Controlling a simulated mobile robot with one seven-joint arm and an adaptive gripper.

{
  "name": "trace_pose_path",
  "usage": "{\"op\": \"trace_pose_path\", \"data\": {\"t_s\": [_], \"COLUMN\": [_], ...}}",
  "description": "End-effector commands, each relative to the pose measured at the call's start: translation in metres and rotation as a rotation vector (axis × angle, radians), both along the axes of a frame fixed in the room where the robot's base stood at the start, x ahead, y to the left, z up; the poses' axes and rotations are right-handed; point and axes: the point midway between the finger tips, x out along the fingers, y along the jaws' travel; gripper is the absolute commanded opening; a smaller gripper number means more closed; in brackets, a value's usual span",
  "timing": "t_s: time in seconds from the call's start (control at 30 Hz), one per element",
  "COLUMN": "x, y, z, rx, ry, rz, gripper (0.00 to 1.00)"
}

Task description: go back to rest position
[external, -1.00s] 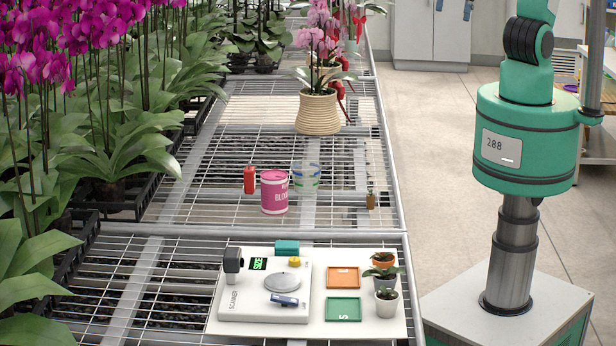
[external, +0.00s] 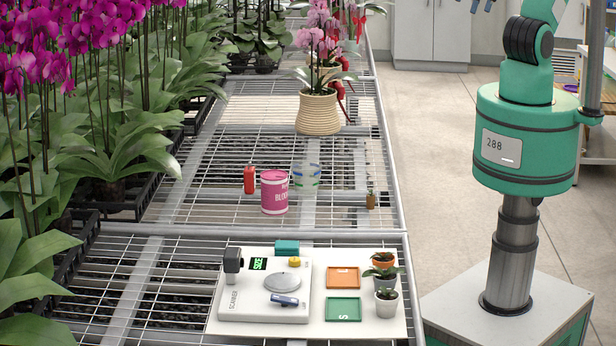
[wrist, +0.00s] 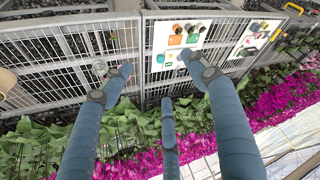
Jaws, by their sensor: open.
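My gripper (external: 481,4) shows only as blue fingertips at the top edge of the external view, high above and far behind the bench. In the wrist view my gripper (wrist: 157,75) has its blue fingers spread wide apart, with nothing between them. It is open and empty, and the bench and flowers lie well below it. My green arm rises out of the top of the external view, so most of its upper part is hidden.
The mesh bench (external: 150,250) carries a white board (external: 215,325) with a scale, trays and small pots. A pink tin (external: 274,193), red object (external: 250,180), clear glass (external: 307,175) and potted orchid (external: 318,112) stand behind. Magenta orchids (external: 75,30) line the left. The floor (external: 430,130) is clear.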

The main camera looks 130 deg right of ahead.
Motion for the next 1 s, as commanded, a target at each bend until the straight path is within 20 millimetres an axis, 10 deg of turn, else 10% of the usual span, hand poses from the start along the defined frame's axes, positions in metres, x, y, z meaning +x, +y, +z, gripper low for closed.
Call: {"op": "trace_pose_path", "data": {"t_s": [0.5, 1.0], "x": [0.000, 0.000], "y": [0.000, 0.000], "z": [-0.045, -0.046], "rx": [0.000, 0.000], "ry": [0.000, 0.000], "rz": [-0.001, -0.001], "gripper": [0.59, 0.59]}}
